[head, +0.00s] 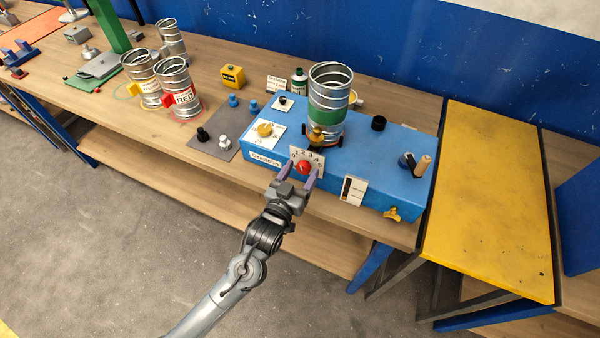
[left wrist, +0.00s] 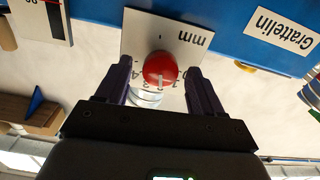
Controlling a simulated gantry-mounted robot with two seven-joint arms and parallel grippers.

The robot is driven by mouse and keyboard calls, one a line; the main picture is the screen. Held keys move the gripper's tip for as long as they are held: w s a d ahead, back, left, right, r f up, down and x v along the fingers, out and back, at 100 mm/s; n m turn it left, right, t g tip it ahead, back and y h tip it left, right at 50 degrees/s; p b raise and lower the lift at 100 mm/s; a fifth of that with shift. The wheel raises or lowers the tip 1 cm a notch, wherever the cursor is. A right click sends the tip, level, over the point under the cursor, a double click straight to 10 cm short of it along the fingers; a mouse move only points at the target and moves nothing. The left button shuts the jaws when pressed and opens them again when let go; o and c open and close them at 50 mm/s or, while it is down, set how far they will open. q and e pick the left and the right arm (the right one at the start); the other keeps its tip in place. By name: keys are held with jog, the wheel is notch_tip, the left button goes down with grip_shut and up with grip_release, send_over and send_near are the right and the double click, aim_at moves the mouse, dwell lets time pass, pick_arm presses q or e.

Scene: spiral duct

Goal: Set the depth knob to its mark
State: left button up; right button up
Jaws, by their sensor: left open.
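The depth knob (head: 303,168) is red and round, on a white plate (head: 319,159) with a number scale, at the front face of the blue machine (head: 350,166). In the left wrist view the knob (left wrist: 160,66) shows between my two fingers, with "mm" on its plate (left wrist: 185,30). A pale line on the knob runs toward the numbers; which number it meets is unclear. My left gripper (head: 296,175) is open, its fingers on either side of the knob with gaps visible in the wrist view (left wrist: 160,78). My right gripper is not in view.
A ribbed metal duct with a green band (head: 328,100) stands on the machine. A yellow knob (head: 265,129) sits on another dial to the left, and a yellow handle (head: 392,214) at the lower right. More ducts (head: 178,88) stand farther left on the bench.

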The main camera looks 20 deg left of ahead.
pick_arm(q)
jog(key=shift+c, duration=0.3)
jog(key=c, duration=1)
jog(key=m+p, duration=0.1)
jog(key=p, duration=0.1)
jog(key=m+p, duration=0.1)
jog(key=m, duration=0.1)
jog(key=shift+r+p, duration=0.25)
jog(key=shift+p, duration=0.15)
jog(key=shift+f+m+p, duration=0.1)
jog(key=shift+m+p, duration=0.9)
jog(key=shift+m, duration=0.1)
jog(key=shift+f+m, duration=0.1)
jog(key=shift+m, duration=0.2)
jog(key=o, duration=1.1)
jog(key=shift+c, duration=0.2)
